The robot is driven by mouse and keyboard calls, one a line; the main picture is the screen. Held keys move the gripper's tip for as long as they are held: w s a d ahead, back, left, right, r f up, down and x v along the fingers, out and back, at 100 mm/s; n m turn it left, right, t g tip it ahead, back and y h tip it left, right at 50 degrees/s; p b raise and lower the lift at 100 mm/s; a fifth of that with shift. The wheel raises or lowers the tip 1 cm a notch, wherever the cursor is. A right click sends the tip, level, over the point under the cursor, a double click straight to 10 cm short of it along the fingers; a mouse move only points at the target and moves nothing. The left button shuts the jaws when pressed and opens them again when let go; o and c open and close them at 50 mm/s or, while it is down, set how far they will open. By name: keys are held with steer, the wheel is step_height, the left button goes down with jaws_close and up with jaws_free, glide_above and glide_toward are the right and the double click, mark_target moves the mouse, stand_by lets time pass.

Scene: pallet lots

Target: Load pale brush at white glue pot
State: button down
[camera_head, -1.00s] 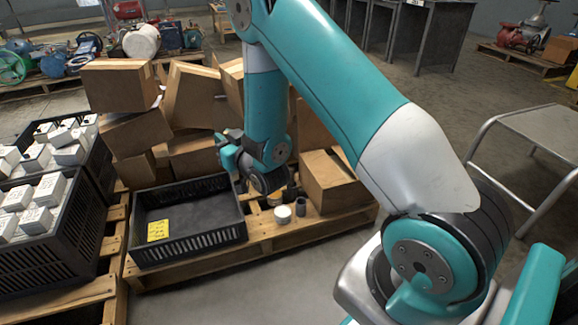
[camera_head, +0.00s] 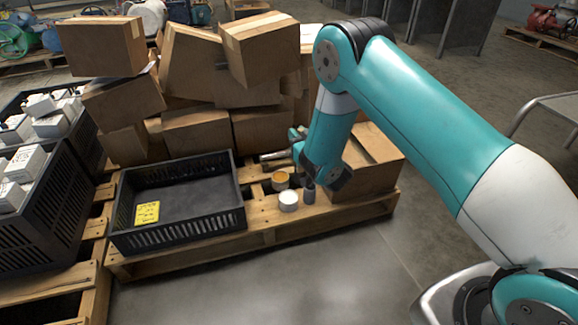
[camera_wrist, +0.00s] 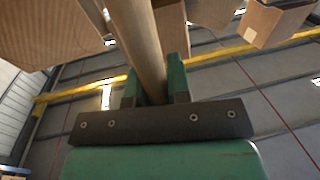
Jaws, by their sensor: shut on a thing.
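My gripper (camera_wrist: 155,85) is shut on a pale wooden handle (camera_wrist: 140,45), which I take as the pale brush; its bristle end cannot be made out. In the head view my gripper (camera_head: 298,140) is small and partly hidden by my wrist, above and behind the pots. A white pot (camera_head: 288,203) stands upright on the pallet's front boards. Just behind it is a pot with amber contents (camera_head: 280,178). A dark grey cup (camera_head: 309,195) stands to the right of the white pot, below my wrist.
A black crate (camera_head: 240,215) with a yellow label sits on the pallet (camera_head: 262,235), left of the pots. Stacked cardboard boxes (camera_head: 195,130) stand behind, and another box (camera_head: 368,170) stands close to the right of my wrist. Crates of white cartons (camera_head: 45,215) are at the left.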

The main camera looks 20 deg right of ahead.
steer(key=w+a+f+b, duration=0.1)
steer(key=a+f+b, duration=0.2)
steer(key=f+b, duration=0.4)
steer(key=shift+w+f, duration=0.35)
steer(key=shift+f, duration=1.85)
steer(key=shift+f+b, duration=0.55)
steer(key=shift+b, duration=0.3)
stand_by(0.4)
step_height(320, 180, up, 7)
steer(key=p, duration=0.6)
steer(key=shift+a+r, duration=0.1)
stand_by(0.3)
